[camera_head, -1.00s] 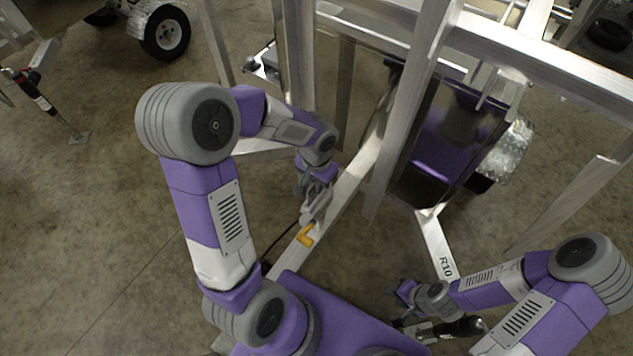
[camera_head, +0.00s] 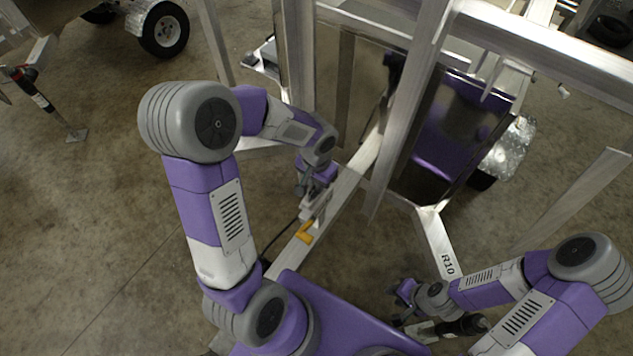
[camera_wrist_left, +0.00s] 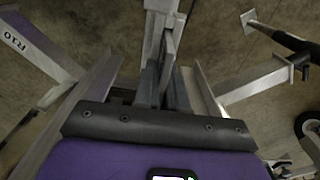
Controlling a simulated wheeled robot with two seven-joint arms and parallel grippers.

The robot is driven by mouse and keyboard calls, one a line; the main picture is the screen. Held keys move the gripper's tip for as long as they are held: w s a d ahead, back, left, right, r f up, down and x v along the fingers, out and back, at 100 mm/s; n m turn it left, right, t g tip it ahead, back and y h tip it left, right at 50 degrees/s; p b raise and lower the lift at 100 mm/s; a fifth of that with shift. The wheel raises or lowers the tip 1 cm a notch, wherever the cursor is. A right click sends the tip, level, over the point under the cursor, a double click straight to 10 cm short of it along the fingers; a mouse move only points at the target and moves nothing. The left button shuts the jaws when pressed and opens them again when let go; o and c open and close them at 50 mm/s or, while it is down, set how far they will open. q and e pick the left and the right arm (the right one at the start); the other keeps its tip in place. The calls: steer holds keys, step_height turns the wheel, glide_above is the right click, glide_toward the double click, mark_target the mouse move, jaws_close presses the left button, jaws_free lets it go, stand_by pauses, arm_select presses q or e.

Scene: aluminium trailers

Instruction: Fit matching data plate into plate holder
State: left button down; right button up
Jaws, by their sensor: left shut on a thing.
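My left gripper (camera_head: 316,196) is over the trailer's slanting aluminium drawbar (camera_head: 340,195). In the left wrist view its two dark fingers (camera_wrist_left: 163,92) are close together, shut on a thin grey plate-like piece (camera_wrist_left: 171,46) seen nearly edge-on. No marking on this piece can be read. It lies close to the pale metal of the drawbar (camera_wrist_left: 160,12); I cannot tell whether they touch. No plate holder can be made out. My right gripper (camera_head: 402,308) is low at the right, short of the beam marked R10 (camera_head: 447,262); its fingers are too small to judge.
A yellow part (camera_head: 304,236) and a black cable (camera_head: 285,240) are on the drawbar near my left gripper. Upright aluminium posts (camera_head: 412,100) and a shiny dark panel (camera_head: 445,135) stand behind. A jack leg (camera_head: 45,102) and wheel (camera_head: 165,30) are far left. Floor between is clear.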

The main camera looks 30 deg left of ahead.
arm_select(q)
steer(key=c, duration=1.1)
jaws_free()
steer(key=shift+f, duration=0.1)
steer(key=shift+r+p, duration=1.65)
steer(key=shift+r, duration=2.15)
steer(key=shift+r, duration=0.1)
